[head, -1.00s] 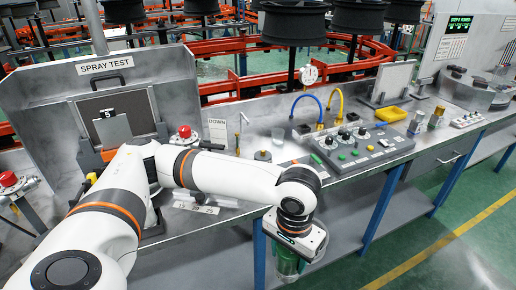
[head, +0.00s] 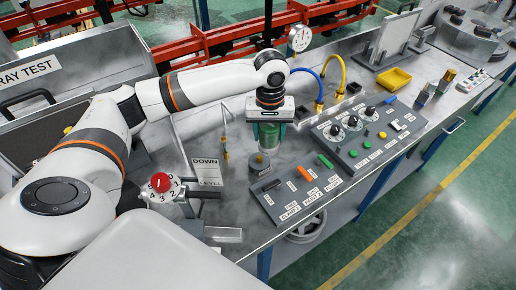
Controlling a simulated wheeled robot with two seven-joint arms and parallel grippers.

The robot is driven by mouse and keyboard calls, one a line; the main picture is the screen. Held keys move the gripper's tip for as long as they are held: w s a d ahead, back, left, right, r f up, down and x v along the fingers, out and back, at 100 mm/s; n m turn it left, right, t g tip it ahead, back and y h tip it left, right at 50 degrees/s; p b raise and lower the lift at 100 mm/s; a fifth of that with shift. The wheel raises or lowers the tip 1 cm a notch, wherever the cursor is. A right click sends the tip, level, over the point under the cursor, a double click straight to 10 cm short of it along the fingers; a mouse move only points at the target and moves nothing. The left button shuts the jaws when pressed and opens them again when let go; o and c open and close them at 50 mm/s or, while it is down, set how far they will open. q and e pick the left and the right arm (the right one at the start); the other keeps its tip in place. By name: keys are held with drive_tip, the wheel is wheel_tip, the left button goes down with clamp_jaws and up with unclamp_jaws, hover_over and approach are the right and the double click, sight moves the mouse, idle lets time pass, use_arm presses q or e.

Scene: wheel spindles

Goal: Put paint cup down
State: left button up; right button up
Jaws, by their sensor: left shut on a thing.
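My left gripper (head: 268,143) points straight down over the bench and is shut on a greenish, see-through paint cup (head: 268,132). The fingers hide part of the cup. The cup looks upright, behind the left end of the control panel. I cannot tell whether its bottom touches the bench top (head: 215,135). A small round metal piece (head: 258,168) stands just below it in the picture. My right gripper is not in view.
The grey control panel (head: 345,150) with knobs and coloured switches lies to the right. Blue (head: 310,75) and yellow (head: 341,67) hoses arch behind. A yellow tray (head: 394,79) sits farther right.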

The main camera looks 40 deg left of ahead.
use_arm(q)
drive_tip(key=w+a+r+n+p, duration=0.1)
drive_tip(key=w+a+n, duration=0.1)
drive_tip(key=a, duration=0.2)
drive_tip(key=f, duration=0.3)
drive_tip(key=f+p, duration=0.1)
drive_tip(key=f, duration=0.2)
drive_tip(key=f+p, duration=0.1)
drive_tip(key=f, duration=0.3)
drive_tip(key=shift+w+a, duration=0.15)
drive_tip(key=shift+a, duration=0.1)
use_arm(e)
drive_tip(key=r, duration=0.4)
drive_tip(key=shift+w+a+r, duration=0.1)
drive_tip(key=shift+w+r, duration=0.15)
use_arm(q)
drive_tip(key=shift+f, duration=0.15)
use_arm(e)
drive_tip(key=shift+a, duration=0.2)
use_arm(q)
drive_tip(key=shift+f, duration=0.1)
drive_tip(key=shift+f+p, duration=0.3)
drive_tip(key=shift+f, duration=0.05)
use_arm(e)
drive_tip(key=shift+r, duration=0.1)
use_arm(q)
drive_tip(key=o, duration=1.1)
drive_tip(key=shift+o, duration=0.4)
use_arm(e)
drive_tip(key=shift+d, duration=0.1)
